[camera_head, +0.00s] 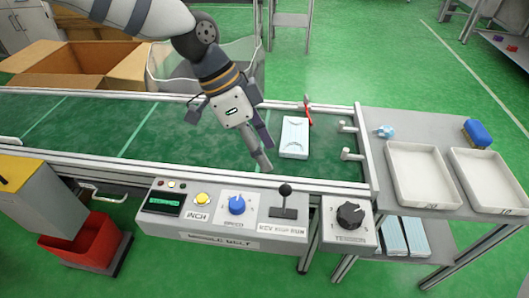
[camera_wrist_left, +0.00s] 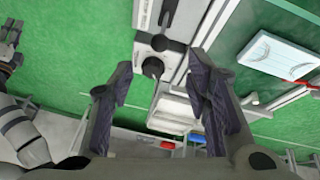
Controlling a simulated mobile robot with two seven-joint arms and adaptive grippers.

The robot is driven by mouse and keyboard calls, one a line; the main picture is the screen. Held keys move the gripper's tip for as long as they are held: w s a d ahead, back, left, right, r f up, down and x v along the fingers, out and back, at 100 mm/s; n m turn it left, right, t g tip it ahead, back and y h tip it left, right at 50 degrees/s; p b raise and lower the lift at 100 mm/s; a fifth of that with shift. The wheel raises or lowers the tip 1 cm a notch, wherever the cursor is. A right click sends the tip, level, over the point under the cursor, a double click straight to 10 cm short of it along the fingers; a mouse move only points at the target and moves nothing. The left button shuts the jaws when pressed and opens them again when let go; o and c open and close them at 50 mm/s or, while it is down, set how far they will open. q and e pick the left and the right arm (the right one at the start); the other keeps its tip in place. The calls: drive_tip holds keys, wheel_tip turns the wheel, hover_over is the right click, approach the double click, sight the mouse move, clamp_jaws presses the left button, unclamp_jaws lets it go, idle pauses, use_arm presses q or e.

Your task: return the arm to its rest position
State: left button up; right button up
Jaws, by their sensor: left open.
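My left gripper (camera_head: 266,154) hangs over the green conveyor belt (camera_head: 150,140), left of a stack of pale masks (camera_head: 294,137). Its fingers point down toward the front rail. In the left wrist view the two dark fingers (camera_wrist_left: 160,95) stand wide apart with nothing between them. The masks and a red clip-like thing also show at the right of that view, outside the fingers. At the left edge of the wrist view a dark, gripper-like shape (camera_wrist_left: 10,45) and a grey arm link show, probably my right arm; its jaws are unclear.
A control panel (camera_head: 225,211) with a lever and knobs lines the belt's front, with a tension knob box (camera_head: 348,226) beside it. Two white trays (camera_head: 422,172) stand on the grey side table at right. A cardboard box (camera_head: 75,66) and a mesh bin stand behind the belt.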

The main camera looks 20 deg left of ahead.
use_arm(q)
drive_tip(key=s+d+f+n+g+y+p, duration=0.1)
drive_tip(key=s+d+f+n+g+p, duration=0.15)
drive_tip(key=s+f+n, duration=1.1)
drive_tip(key=s+a+f+y, duration=0.2)
drive_tip(key=s+a+f, duration=0.2)
drive_tip(key=s, duration=0.7)
drive_tip(key=s+a+f+m+y, duration=0.1)
drive_tip(key=s+a+f, duration=0.3)
drive_tip(key=s, duration=0.7)
drive_tip(key=shift+s+y, duration=0.25)
drive_tip(key=shift+y, duration=0.25)
use_arm(e)
drive_tip(key=shift+t, duration=0.7)
drive_tip(key=w+r, duration=0.3)
drive_tip(key=shift+w+r, duration=0.1)
drive_tip(key=shift+r, duration=0.05)
